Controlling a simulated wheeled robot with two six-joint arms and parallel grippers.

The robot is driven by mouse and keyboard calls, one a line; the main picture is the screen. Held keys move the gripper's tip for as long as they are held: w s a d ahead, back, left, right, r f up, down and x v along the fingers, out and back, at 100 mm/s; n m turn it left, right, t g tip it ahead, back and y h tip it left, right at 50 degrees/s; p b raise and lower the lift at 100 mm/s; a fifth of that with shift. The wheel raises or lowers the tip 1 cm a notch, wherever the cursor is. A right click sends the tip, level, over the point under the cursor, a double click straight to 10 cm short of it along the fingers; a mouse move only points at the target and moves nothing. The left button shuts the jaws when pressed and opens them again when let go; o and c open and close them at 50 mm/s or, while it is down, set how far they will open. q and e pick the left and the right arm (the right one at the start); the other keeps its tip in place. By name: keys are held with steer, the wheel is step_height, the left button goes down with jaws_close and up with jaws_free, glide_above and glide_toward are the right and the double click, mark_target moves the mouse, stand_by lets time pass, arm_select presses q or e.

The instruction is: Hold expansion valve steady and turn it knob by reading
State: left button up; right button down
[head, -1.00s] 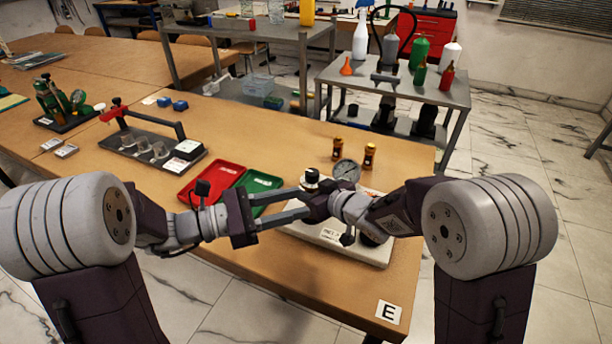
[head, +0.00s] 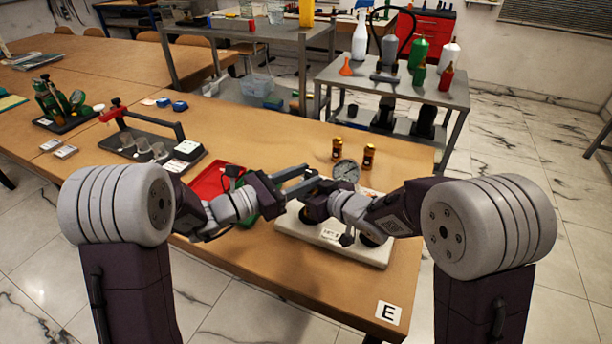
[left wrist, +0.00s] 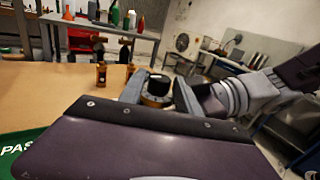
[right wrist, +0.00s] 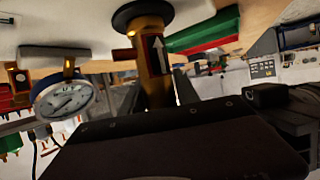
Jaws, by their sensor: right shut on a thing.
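The expansion valve has a brass body with a white arrow (right wrist: 157,62), seen upside down in the right wrist view. My right gripper (head: 316,203) is shut on this body, low over the rig's pale base slab (head: 345,250). The valve's black knob (left wrist: 158,84) shows in the left wrist view, between the fingers of my left gripper (left wrist: 160,92). Those fingers are open, with a gap beside the knob. In the head view my left gripper (head: 298,182) largely hides the valve. The round gauge (head: 346,171) stands behind it; its dial also shows in the right wrist view (right wrist: 65,98), too small to read.
Two small brass fittings (head: 337,148) stand behind the gauge. A red tray (head: 212,182) and a mostly hidden green tray lie left of the rig. A dark stand with clear cups (head: 150,150) is farther left.

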arm_select(q)
steer(key=shift+w+d, duration=0.15)
steer(key=shift+d, duration=0.1)
steer(key=shift+c, duration=0.3)
jaws_close()
steer(key=m+g, duration=0.1)
steer(key=m+g+h, duration=0.1)
steer(key=g, duration=0.1)
steer(key=m+g+h, duration=0.1)
steer(key=shift+w+a, duration=0.15)
steer(key=shift+w, duration=0.15)
steer(key=shift+w+m+g+h, duration=0.15)
steer(key=shift+m+g+h, duration=0.45)
steer(key=shift+m+g, duration=1.2)
steer(key=shift+g, duration=0.6)
